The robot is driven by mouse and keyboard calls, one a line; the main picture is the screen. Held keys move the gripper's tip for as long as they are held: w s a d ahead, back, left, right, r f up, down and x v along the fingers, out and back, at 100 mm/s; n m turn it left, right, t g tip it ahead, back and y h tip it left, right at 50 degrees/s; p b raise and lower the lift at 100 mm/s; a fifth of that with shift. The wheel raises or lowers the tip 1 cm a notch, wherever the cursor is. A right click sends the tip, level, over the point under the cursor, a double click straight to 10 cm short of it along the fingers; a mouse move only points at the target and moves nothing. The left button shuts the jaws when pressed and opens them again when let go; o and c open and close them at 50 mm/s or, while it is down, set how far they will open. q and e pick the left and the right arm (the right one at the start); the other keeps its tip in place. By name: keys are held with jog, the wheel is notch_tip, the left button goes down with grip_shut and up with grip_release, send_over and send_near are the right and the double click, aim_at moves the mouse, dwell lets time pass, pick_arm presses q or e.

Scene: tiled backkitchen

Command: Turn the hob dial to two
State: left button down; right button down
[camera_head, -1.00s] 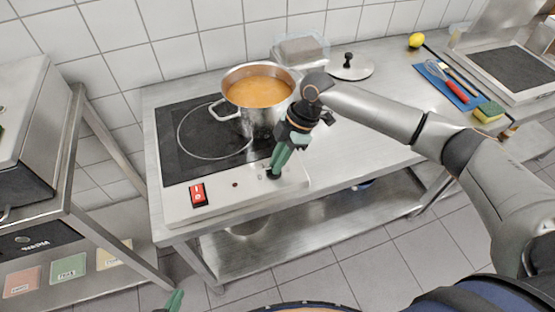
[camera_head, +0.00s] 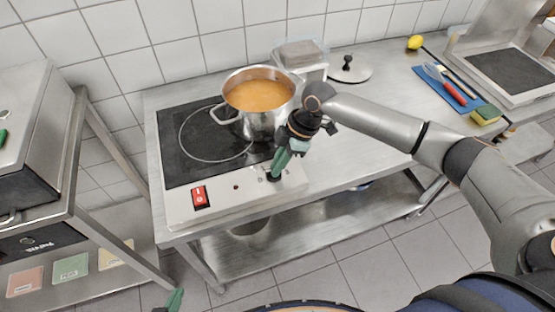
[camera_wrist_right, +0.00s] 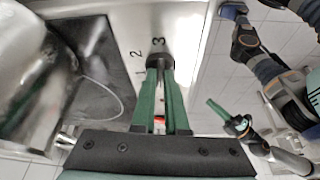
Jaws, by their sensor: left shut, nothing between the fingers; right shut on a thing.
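The hob (camera_head: 232,200) is a white-fronted unit with a black glass top on the steel table. Its dial (camera_head: 272,178) is a small dark knob on the front panel, mostly hidden by my right gripper. My right gripper (camera_head: 275,174) points down and is shut on the dial. In the right wrist view the green fingers close around the dial (camera_wrist_right: 160,62); printed marks 1, 2 and 3 show beside it. I cannot tell which mark the dial points to. My left gripper (camera_head: 175,299) is shut and empty, low at the bottom edge, away from the hob.
A steel pot (camera_head: 259,118) of orange soup stands on the hob close behind my right gripper. A red rocker switch (camera_head: 199,196) is on the panel's left. A pot lid (camera_head: 349,69) and a clear container (camera_head: 301,58) lie behind.

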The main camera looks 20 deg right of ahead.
jog(key=shift+s+r+m+t+p, duration=0.15)
jog(key=shift+m+t+p, duration=0.15)
jog(key=shift+m+p, duration=0.4)
jog(key=shift+m+t, duration=0.4)
jog(key=shift+m, duration=0.6)
jog(key=m, duration=0.1)
jog(key=m+t+h, duration=0.1)
jog(key=m, duration=0.1)
jog(key=shift+s+a+m, duration=0.15)
jog(key=shift+m, duration=0.15)
jog(key=m, duration=0.2)
jog(key=m+t+h, duration=0.1)
jog(key=m, duration=0.1)
jog(key=shift+s+a+m+h, duration=0.15)
jog(key=shift+a+m+h, duration=0.05)
jog(key=shift+m+h, duration=0.1)
jog(key=m+h, duration=0.1)
jog(key=m, duration=0.1)
jog(key=m+h, duration=0.1)
jog(key=m, duration=0.2)
jog(key=shift+a+t, duration=0.2)
jog(key=shift+t, duration=0.1)
jog(key=m+h, duration=0.1)
jog(key=m, duration=0.1)
jog(key=m+h, duration=0.1)
jog(key=m, duration=0.2)
jog(key=shift+a, duration=0.15)
jog(key=shift+m, duration=0.4)
